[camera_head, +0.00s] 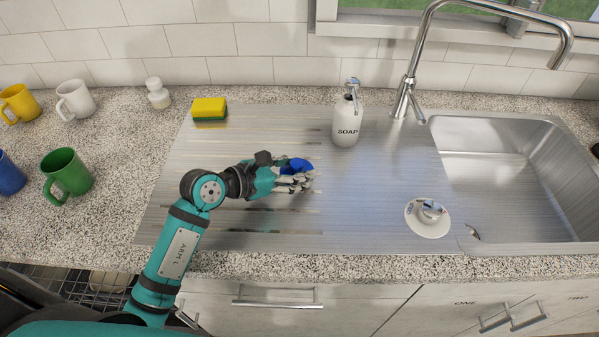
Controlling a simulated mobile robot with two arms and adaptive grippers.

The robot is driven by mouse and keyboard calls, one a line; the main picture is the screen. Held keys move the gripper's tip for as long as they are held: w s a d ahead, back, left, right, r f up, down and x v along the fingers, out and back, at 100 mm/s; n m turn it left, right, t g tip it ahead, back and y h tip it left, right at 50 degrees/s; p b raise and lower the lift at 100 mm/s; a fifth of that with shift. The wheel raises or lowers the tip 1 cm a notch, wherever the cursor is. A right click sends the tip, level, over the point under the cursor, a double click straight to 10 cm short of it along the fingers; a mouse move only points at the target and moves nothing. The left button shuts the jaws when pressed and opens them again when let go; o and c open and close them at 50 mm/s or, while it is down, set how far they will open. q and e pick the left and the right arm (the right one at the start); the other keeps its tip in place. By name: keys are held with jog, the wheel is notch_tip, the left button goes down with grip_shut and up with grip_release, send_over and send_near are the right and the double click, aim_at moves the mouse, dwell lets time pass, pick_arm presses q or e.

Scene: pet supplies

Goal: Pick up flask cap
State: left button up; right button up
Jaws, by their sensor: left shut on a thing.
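My left gripper (299,182) is over the ribbed steel drainboard, left of centre. It is shut on a small blue thing, which looks like the flask cap (295,165). The fingers and hand hide part of the cap. I cannot tell whether the cap touches the drainboard or is held just above it. No flask is clearly seen. My right gripper is not in view.
A white soap bottle (346,124) stands behind the gripper, and a yellow-green sponge (209,109) lies behind left. Several mugs, including a green one (67,175), stand on the left counter.

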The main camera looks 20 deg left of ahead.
pick_arm(q)
jog(key=shift+c, duration=0.7)
